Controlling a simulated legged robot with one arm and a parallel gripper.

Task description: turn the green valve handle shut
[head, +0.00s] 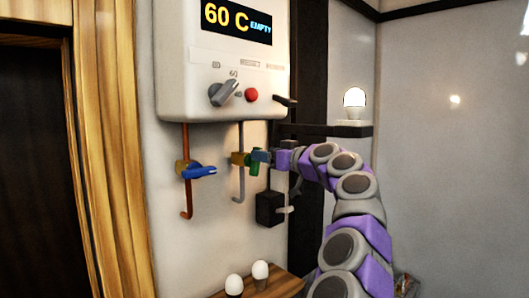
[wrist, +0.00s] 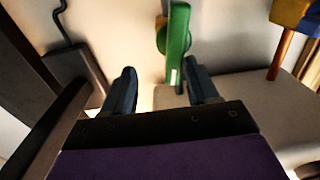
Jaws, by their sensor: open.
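The green valve handle (head: 255,168) hangs roughly upright beside its brass valve body (head: 239,159), on the grey pipe under the brewer. In the wrist view the handle (wrist: 179,35) runs down from the top centre, and its lower end shows between my fingers, closer to the right one. My gripper (head: 262,156) is at the handle in the head view and partly overlaps the valve area. In the wrist view my gripper (wrist: 160,76) is open, with a finger on either side of a gap. I cannot tell whether either finger touches the handle.
A blue valve handle (head: 198,171) sits on the copper pipe (head: 186,205) to the left. The brewer body (head: 180,70), with a dial (head: 223,93) and red button (head: 252,95), hangs above. A dark box (head: 269,208) is below right. Two eggs (head: 234,284) stand low down.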

